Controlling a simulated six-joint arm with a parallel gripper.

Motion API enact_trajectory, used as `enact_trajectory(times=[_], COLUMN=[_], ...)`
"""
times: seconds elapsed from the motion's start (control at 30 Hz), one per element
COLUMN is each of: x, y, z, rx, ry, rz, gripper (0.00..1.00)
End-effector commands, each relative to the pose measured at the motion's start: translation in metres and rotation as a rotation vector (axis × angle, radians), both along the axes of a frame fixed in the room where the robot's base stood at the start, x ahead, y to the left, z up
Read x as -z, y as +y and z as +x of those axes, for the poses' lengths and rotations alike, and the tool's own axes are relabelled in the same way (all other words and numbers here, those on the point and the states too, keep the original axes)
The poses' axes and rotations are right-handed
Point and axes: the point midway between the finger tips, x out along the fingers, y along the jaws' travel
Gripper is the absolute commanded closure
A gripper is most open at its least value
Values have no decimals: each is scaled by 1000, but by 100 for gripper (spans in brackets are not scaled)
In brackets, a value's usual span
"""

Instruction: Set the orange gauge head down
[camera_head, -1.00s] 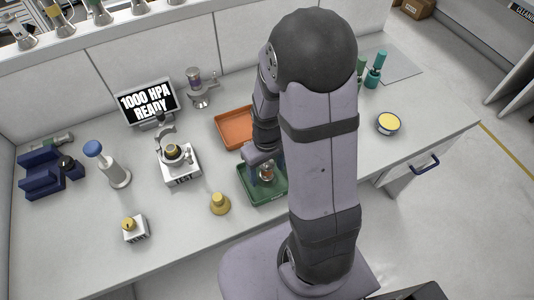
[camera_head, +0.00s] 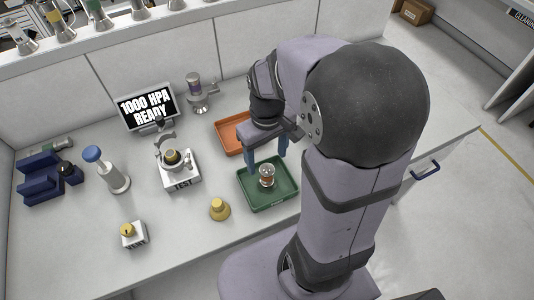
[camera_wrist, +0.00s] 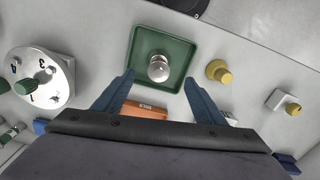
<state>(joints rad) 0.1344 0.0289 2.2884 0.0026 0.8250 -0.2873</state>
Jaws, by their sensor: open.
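The gauge head (camera_head: 267,176), a small piece with a silvery body and an orange-brown band, stands in the green tray (camera_head: 287,196). In the wrist view the gauge head (camera_wrist: 158,68) is seen from above as a shiny round top, near the middle of the green tray (camera_wrist: 178,48). My gripper (camera_head: 267,163) is open and empty, raised above the tray, with its blue fingers apart. In the wrist view my gripper (camera_wrist: 159,77) has a finger on either side of the gauge head's line, with clear space between; nothing is held.
An orange tray (camera_head: 228,123) lies behind the green one. A yellow knob-shaped piece (camera_head: 219,209), the TEST stand (camera_head: 180,170), a white box with a yellow knob (camera_head: 134,235) and a blue-topped pump (camera_head: 114,177) stand left. The screen (camera_head: 148,105) reads "1000 HPA READY".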

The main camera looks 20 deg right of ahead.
Motion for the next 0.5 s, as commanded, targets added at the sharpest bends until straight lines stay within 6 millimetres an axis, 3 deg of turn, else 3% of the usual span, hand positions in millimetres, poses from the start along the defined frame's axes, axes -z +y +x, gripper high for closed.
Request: enact_trajectory(times=[0.3, 0.5], x=[18, 22], y=[34, 38], z=[-57, -68], rx=[118, 150], ry=[0, -1], rz=[-3, -3], gripper=[35, 35])
